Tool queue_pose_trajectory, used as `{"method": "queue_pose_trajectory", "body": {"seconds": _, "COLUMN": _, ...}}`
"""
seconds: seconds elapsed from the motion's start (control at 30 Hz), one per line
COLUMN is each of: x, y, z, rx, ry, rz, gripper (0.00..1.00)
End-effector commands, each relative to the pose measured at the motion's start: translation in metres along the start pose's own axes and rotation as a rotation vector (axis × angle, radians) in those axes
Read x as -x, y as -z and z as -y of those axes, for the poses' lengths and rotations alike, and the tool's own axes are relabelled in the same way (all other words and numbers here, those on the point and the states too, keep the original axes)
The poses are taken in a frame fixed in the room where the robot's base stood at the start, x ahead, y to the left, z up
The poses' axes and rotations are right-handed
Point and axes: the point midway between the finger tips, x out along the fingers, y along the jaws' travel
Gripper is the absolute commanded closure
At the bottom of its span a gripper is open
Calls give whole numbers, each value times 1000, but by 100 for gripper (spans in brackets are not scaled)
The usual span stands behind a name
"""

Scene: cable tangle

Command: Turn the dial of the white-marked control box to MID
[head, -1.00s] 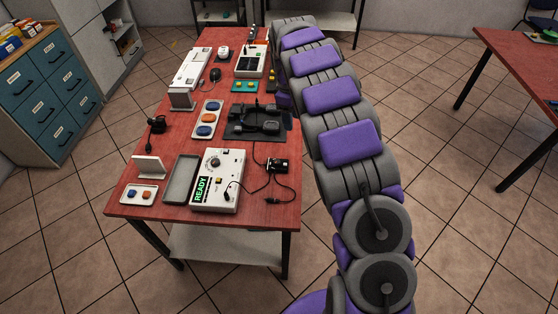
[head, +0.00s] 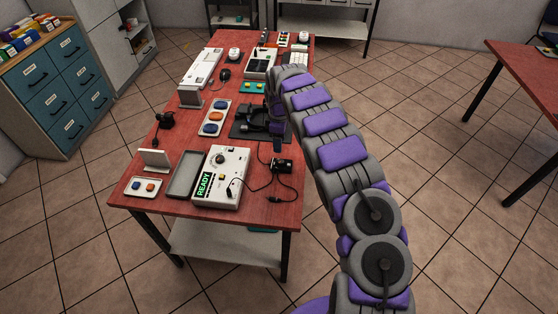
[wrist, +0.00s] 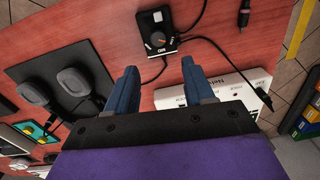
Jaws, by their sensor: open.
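A small black control box (wrist: 158,33) with pale markings and a dial with an orange mark lies on the red table in the wrist view. Lettering beside its dial appears to read MID; the exact dial setting is too small to tell. In the head view a small dark box (head: 282,165) with cables, apparently the same one, lies right of the white READY unit. My gripper (wrist: 160,88) is open and empty, its two blue fingers apart, with the box beyond the fingertips. In the head view my gripper (head: 277,145) hangs just behind the dark box.
The white READY unit (head: 220,175) with its own dial, a grey tray (head: 186,176) and a button panel (head: 213,118) stand nearby. Black cables (head: 262,186) run across the table around the box. In the wrist view a black mat (wrist: 70,75) with grey pads lies left.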

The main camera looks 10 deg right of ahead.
Motion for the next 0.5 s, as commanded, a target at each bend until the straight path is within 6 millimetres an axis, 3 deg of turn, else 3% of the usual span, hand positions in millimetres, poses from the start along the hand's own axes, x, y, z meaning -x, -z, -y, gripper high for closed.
{"method": "queue_pose_trajectory", "body": {"seconds": 0.2, "x": -46, "y": -3, "z": -1, "rx": -2, "ry": 2, "rz": -3, "gripper": 47}}
{"method": "queue_pose_trajectory", "body": {"seconds": 0.5, "x": -87, "y": 1, "z": 0, "rx": -1, "ry": -1, "rz": 0, "gripper": 47}}
